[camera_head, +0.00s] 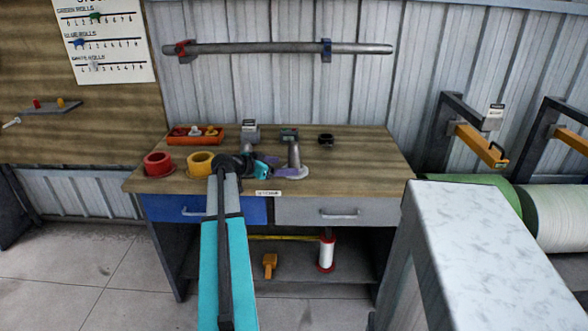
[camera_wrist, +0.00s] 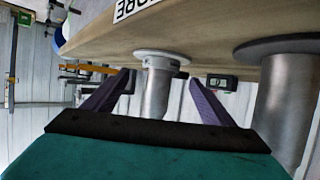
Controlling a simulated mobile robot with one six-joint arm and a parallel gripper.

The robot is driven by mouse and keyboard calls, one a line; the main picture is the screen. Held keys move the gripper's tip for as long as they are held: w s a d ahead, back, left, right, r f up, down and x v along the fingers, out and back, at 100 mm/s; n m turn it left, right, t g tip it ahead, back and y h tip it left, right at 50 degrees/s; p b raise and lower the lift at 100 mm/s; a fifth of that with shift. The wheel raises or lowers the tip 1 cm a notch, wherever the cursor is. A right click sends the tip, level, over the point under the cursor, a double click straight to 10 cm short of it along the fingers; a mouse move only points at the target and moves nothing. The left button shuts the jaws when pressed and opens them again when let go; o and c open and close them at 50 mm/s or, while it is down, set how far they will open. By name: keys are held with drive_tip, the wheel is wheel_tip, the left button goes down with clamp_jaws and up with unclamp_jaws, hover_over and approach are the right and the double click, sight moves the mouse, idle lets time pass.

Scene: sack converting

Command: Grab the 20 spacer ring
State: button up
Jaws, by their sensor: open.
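No number 20 is readable, so I cannot tell which part is the 20 spacer ring. My gripper (camera_head: 270,164) is open over the bench's front edge. In the wrist view, which is upside down, a silver post with a pale flat ring (camera_wrist: 163,56) at its base stands between my open fingers (camera_wrist: 157,98), apparently untouched. A wider grey post with a dark grey ring (camera_wrist: 285,46) is at the right. In the head view, a silver post (camera_head: 294,157) with a pale base stands just right of my gripper; another (camera_head: 247,148) is partly hidden behind it.
The wooden bench (camera_head: 370,160) also holds a red ring (camera_head: 158,164), a yellow ring (camera_head: 201,163), an orange tray (camera_head: 174,141) of small parts, two small labelled items and a black ring-like part (camera_head: 326,140). Bench right is clear. A pale machine block (camera_head: 490,235) stands at front right.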

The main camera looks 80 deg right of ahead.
sight(290, 165)
drive_tip(key=shift+p+x, duration=0.5)
drive_tip(key=shift+x, duration=2.1)
drive_tip(key=shift+w+f, duration=0.1)
drive_tip(key=c, duration=1.4)
drive_tip(key=shift+o, duration=0.2)
drive_tip(key=shift+r, duration=0.2)
wheel_tip(290, 165, up, 18)
drive_tip(key=shift+f+b, duration=0.15)
drive_tip(key=shift+b, duration=0.35)
